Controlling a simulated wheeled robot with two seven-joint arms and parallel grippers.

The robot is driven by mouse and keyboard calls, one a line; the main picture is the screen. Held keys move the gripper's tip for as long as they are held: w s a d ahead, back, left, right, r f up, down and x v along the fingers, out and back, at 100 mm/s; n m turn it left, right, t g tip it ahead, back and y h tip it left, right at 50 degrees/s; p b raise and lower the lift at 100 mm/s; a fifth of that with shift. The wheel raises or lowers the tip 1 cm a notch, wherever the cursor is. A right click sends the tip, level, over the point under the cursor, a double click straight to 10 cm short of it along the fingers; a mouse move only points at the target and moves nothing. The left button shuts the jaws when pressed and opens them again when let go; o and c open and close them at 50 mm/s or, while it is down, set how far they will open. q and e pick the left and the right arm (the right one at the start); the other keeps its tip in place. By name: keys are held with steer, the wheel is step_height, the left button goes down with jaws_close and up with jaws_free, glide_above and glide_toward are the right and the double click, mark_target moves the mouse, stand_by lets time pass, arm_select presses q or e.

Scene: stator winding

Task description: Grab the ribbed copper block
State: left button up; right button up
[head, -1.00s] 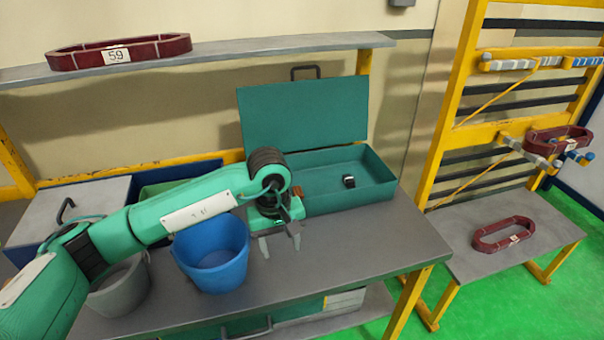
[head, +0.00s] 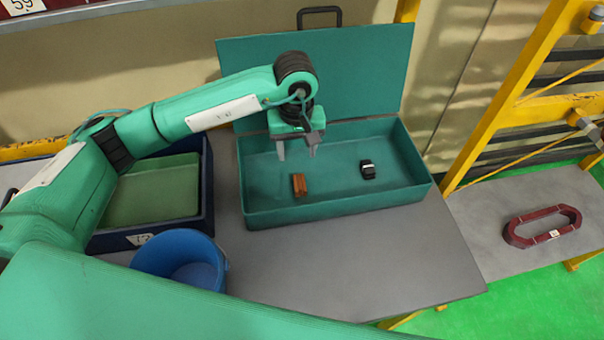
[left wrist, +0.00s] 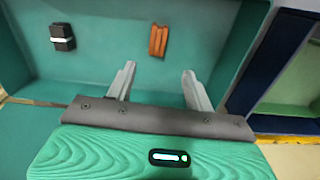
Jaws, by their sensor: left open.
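The ribbed copper block (head: 299,185) lies on the floor of the open green toolbox (head: 340,208), toward its left front part. It also shows in the left wrist view (left wrist: 158,40), beyond and between the fingertips. My left gripper (head: 297,153) is open and empty, above the toolbox and behind the block in the head view. Its two fingers show in the left wrist view (left wrist: 159,72), spread apart and not touching the block. My right gripper is not in view.
A black block with a pale band (head: 368,170) lies in the toolbox to the right. The raised lid (head: 350,70) stands behind. A blue bucket (head: 180,262) and a dark blue crate (head: 208,190) stand left. The tabletop in front is clear.

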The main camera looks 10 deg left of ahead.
arm_select(q)
steer(key=p, duration=0.2)
glide_above(300, 182)
steer(key=f, duration=0.6)
steer(key=shift+a, duration=0.3)
steer(key=shift+f, duration=0.5)
steer(key=shift+d+f, duration=0.1)
steer(key=shift+f, duration=0.15)
steer(key=f+p, duration=0.2)
steer(key=f, duration=0.1)
steer(key=shift+d+f, duration=0.15)
steer(key=shift+d, duration=0.05)
steer(key=shift+f, duration=0.6)
steer(key=c, duration=0.9)
jaws_close()
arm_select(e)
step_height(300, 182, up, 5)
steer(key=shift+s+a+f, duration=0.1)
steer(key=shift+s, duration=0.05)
arm_select(q)
steer(key=shift+r, duration=0.1)
